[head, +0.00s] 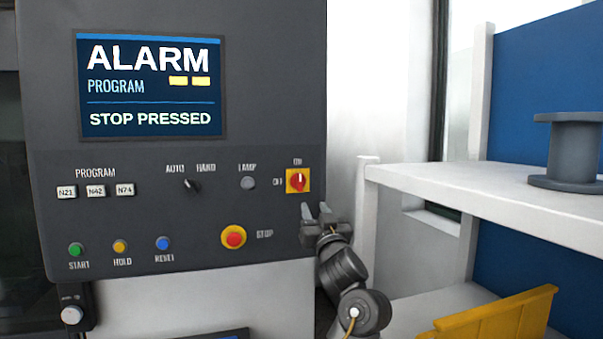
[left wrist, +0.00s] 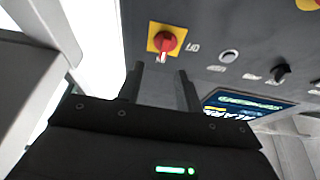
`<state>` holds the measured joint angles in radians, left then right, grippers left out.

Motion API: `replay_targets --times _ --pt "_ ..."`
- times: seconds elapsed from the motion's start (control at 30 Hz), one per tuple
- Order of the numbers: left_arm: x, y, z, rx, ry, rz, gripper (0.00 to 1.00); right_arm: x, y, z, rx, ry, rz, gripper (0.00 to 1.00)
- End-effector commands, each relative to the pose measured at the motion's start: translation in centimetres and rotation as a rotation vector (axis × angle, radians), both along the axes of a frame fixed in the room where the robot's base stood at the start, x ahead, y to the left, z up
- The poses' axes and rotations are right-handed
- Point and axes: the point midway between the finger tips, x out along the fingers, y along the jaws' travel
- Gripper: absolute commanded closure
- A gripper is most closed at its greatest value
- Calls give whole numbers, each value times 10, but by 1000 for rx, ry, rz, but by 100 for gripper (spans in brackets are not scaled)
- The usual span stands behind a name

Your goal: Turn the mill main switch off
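The mill main switch (head: 298,181) is a red rotary knob on a yellow square plate at the right edge of the dark control panel. ON is printed above it and OFF to its left. Its white mark points up, towards ON. The main switch also shows in the left wrist view (left wrist: 168,42), just beyond my fingertips. My left gripper (head: 318,208) is below and slightly right of the switch, apart from it. Its two fingers stand apart with nothing between them, as the left wrist view (left wrist: 160,70) shows. My right gripper is not in view.
The red STOP button (head: 233,237) sits lower left of the switch; the lamp (head: 248,183) and mode knob (head: 191,185) are to its left. The screen (head: 150,87) reads ALARM, STOP PRESSED. A white shelf (head: 470,190) with a grey spool (head: 570,150) stands at right.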

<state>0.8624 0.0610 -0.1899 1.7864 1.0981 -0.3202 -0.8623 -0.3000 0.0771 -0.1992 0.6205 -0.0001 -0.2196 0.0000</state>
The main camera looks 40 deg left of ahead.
Motion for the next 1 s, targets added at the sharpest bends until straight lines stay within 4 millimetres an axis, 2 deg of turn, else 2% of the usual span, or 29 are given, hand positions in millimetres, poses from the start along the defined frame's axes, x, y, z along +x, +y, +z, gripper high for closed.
replay_targets --times 0.03,0.1,0.3,0.8,1.0 --pt "-5 1 11 -7 -18 4 65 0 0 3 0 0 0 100" --pt "-9 2 16 -13 -30 9 65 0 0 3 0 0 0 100" --pt "-7 7 20 -13 -31 13 65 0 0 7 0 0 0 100" --pt "37 70 54 -11 -28 12 65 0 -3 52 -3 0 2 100" --pt "46 83 58 -11 -29 10 65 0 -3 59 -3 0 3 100"
